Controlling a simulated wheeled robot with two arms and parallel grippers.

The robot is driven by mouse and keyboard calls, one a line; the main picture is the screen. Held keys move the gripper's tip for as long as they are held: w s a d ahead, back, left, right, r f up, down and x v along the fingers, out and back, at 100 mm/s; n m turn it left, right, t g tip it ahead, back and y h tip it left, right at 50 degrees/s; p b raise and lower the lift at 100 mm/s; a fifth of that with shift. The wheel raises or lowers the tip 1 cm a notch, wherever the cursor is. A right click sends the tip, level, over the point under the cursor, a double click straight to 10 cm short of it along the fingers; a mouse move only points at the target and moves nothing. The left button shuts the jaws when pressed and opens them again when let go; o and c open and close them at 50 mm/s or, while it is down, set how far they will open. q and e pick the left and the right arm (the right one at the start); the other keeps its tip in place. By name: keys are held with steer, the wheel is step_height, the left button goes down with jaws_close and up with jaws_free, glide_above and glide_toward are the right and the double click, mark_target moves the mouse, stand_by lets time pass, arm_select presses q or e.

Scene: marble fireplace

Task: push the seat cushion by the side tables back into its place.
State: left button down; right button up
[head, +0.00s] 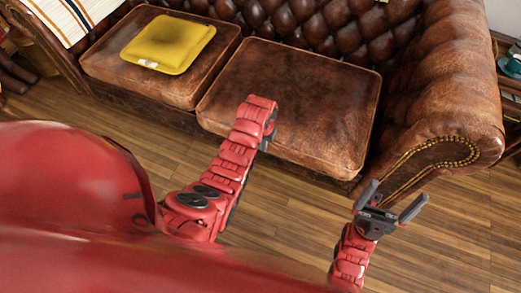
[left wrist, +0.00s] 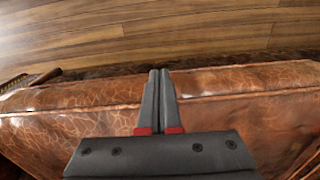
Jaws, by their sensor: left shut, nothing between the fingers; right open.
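The brown leather seat cushion (head: 325,95) nearer the right armrest lies on the sofa, with a dark gap between it and the left seat cushion (head: 105,62). Its front edge reaches the sofa's front. My left gripper (head: 266,142) is at the cushion's front part in the head view, partly hidden by its own wrist. In the left wrist view its fingers (left wrist: 160,76) are shut and empty, over cracked brown leather (left wrist: 55,125). Whether they touch the leather I cannot tell. My right gripper (head: 392,203) is open and empty, in front of the sofa near the right armrest.
The tufted backrest (head: 340,28) and rolled right armrest (head: 440,90) bound the seat. A yellow pillow (head: 170,43) lies on the left cushion. A side table with a teal item (head: 510,66) stands at the right edge. The wooden floor (head: 440,250) is clear at lower right.

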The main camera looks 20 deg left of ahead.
arm_select(q)
steer(key=shift+w, duration=0.3)
steer(key=w+b, duration=0.1)
steer(key=w, duration=0.2)
steer(key=w+b, duration=0.2)
steer(key=shift+w+d, duration=0.2)
steer(key=shift+w, duration=0.2)
steer(key=shift+w+r+b, duration=0.1)
steer(key=shift+w+b, duration=0.35)
